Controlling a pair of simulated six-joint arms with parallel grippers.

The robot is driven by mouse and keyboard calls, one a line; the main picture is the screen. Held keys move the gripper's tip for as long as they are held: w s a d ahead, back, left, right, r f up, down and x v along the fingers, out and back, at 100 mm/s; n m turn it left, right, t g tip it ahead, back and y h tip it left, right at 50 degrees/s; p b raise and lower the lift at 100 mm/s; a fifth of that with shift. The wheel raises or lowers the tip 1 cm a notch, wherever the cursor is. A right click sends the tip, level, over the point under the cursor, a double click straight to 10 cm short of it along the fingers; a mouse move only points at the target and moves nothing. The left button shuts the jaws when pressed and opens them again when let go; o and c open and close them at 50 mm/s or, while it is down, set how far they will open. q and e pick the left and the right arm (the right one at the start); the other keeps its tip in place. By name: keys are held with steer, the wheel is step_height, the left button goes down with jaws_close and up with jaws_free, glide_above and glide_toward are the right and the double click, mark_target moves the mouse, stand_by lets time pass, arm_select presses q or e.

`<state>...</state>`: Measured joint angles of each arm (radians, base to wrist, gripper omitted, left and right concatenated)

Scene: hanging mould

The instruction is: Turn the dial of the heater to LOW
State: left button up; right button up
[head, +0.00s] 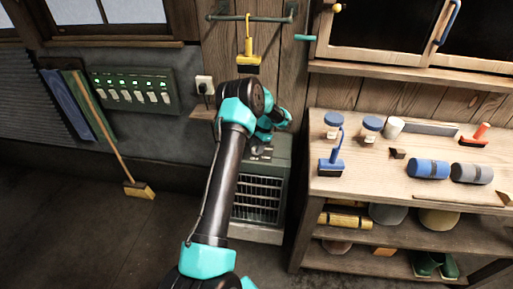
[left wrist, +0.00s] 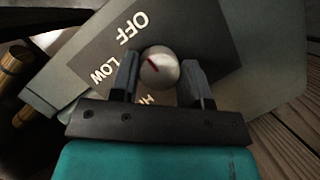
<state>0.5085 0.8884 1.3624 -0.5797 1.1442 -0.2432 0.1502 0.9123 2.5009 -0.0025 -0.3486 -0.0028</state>
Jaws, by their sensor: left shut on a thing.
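The heater (head: 279,165) is a grey-green box with a barred front grille, standing on the floor; my left arm covers part of it. In the left wrist view its round silver dial (left wrist: 160,67) sits on a dark panel (left wrist: 205,40) with the labels OFF, LOW and a partly hidden third one beginning HI. The dial's red mark points between OFF and LOW. My left gripper (left wrist: 160,78) has a finger on each side of the dial and is shut on it. In the head view this gripper (head: 275,122) is over the heater's top. My right gripper is not in view.
A wooden workbench (head: 400,175) with jars, brushes and rolls stands close right of the heater. A yellow-handled brush (head: 247,58) hangs from a wall rail above. A switch panel (head: 131,90) and a broom (head: 139,189) are at left.

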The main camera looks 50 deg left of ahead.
arm_select(q)
steer(key=n+h, duration=0.1)
steer(key=n, duration=0.2)
steer(key=n+h, duration=0.1)
steer(key=n, duration=0.2)
steer(key=shift+a, duration=0.15)
steer(key=n+h, duration=0.1)
steer(key=n, duration=0.1)
steer(key=n+t+h, duration=0.1)
steer(key=n, duration=0.2)
steer(key=shift+n+t, duration=0.3)
stand_by(0.4)
steer(key=o, duration=0.9)
steer(key=shift+r, duration=0.1)
steer(key=v, duration=0.7)
steer(key=shift+a+r, duration=0.15)
